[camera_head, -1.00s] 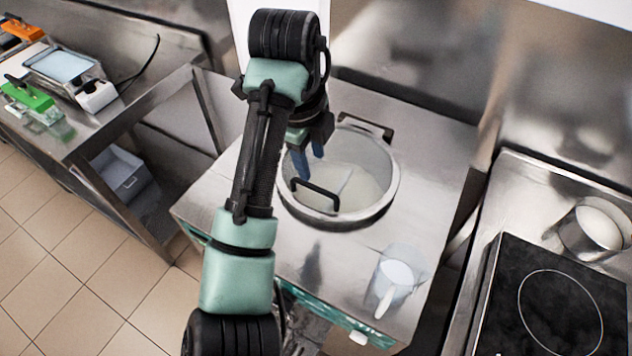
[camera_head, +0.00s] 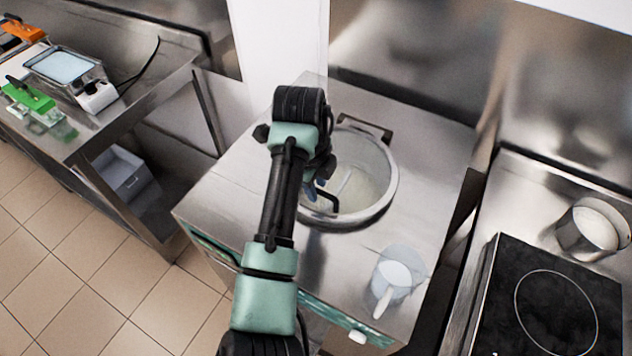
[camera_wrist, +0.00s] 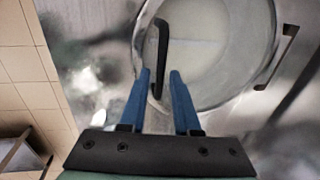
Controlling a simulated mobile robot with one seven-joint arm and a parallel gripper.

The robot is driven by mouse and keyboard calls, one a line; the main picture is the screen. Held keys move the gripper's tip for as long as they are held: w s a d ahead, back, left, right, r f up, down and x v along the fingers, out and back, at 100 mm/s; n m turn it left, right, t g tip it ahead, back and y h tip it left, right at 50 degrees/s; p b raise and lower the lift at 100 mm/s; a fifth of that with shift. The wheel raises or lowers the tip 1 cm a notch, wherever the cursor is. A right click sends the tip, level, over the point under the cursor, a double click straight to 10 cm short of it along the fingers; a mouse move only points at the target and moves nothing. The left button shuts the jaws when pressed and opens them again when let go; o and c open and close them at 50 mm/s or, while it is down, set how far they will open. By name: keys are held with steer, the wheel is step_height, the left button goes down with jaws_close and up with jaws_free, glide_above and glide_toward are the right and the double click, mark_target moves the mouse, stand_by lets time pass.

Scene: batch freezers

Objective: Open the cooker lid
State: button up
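The cooker (camera_head: 376,216) is a round vessel set in a steel counter, with whitish contents visible. Its lid (camera_wrist: 215,45) looks see-through and lies over the opening. A black lid handle (camera_head: 332,203) stands at its near left edge, partly hidden by my arm in the head view. In the wrist view the handle (camera_wrist: 163,45) runs up from between my blue fingers. My gripper (camera_wrist: 160,72) is open, one finger each side of the handle's lower part, with gaps visible. In the head view my gripper (camera_head: 312,191) is low over the lid's left side.
A second black handle (camera_head: 365,125) sits at the cooker's far rim. A clear jug (camera_head: 398,275) stands on the counter at the front right. A black hob (camera_head: 550,305) and a metal pot (camera_head: 590,230) are further right. Bare counter (camera_head: 235,200) lies left of the cooker.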

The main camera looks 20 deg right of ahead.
jaws_close()
stand_by(1.1)
